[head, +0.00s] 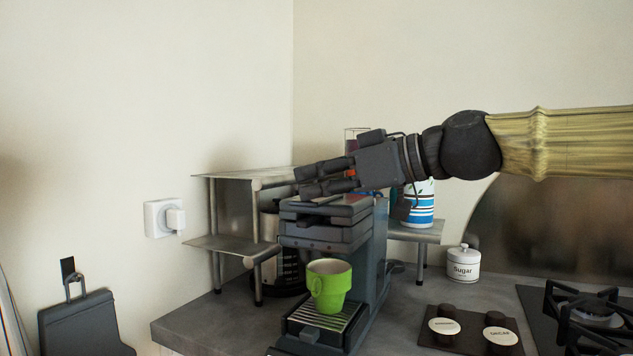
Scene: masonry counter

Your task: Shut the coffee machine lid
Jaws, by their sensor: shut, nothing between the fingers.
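The coffee machine (372,262) is dark grey and stands on the counter, its front towards the lower left. Its lid (352,205) is at the top, right under my gripper, and is partly hidden by it; I cannot tell whether it lies fully flat. A green cup (329,285) stands upright on the machine's drip grate. My gripper (298,182) is shut and empty, reaching in from the right. Its fingers point left, just above the front part of the machine's top. I cannot tell whether they touch the lid.
A metal shelf (228,177) stands behind and left of the machine, with a dark coffee maker under it. A striped canister (420,212) stands on a low stand to the right. A sugar jar (463,264), a dark tray (470,330) with round pots and a gas hob (580,318) are further right.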

